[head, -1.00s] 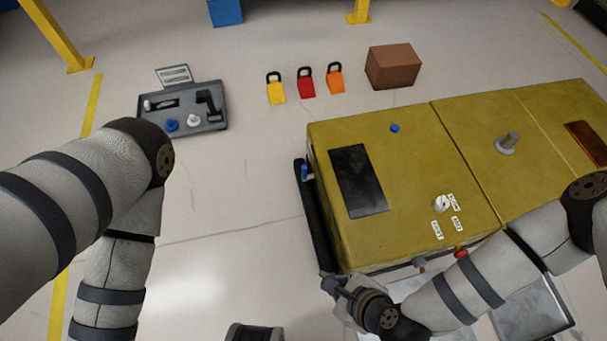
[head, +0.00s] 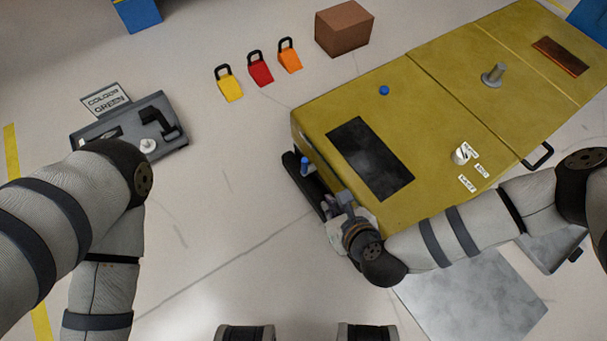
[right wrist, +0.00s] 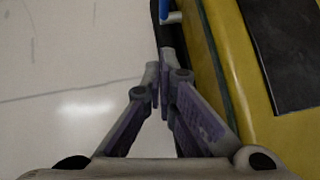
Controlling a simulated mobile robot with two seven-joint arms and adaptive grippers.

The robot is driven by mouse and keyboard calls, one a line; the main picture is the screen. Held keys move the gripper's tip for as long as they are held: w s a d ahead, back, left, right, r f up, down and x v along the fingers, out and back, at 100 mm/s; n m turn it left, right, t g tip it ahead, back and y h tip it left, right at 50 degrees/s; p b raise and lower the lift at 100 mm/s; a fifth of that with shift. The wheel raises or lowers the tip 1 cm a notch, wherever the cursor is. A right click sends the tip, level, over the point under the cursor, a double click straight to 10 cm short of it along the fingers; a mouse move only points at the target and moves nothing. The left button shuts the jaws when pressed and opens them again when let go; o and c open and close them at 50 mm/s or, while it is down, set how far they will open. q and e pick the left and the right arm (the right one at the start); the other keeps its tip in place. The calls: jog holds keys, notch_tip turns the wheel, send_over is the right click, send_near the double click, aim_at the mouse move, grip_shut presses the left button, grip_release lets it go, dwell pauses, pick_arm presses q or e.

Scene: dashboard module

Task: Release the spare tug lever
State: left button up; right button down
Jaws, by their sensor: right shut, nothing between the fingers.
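The yellow tug (head: 440,130) stands on the floor at the right. A small upright blue-tipped lever (head: 304,166) sits at its left end, above a black bumper (head: 296,180); I cannot tell from its look whether it is the spare tug's lever. My right gripper (head: 341,197) is beside the tug's left end, nearer to me than the lever and apart from it. It is shut and empty. In the right wrist view, the shut fingertips (right wrist: 160,70) are by the dark bumper edge, with the lever's blue part (right wrist: 165,8) at the top. My left gripper is out of view.
Yellow (head: 229,88), red (head: 261,73) and orange (head: 290,60) padlock tags and a brown box (head: 344,30) lie behind. The middle floor is clear.

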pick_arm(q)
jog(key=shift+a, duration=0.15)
pick_arm(e)
jog(key=shift+w, duration=0.15)
jog(key=shift+f, duration=0.1)
jog(key=b, duration=0.6)
send_near(304, 172)
jog(key=x, duration=0.4)
jog(key=shift+w+f, duration=0.15)
jog(key=shift+f, duration=0.15)
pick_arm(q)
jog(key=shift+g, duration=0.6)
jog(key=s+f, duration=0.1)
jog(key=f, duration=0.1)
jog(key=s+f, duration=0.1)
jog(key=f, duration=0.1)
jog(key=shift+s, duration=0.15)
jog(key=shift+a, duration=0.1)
pick_arm(e)
jog(key=shift+a+r, duration=0.1)
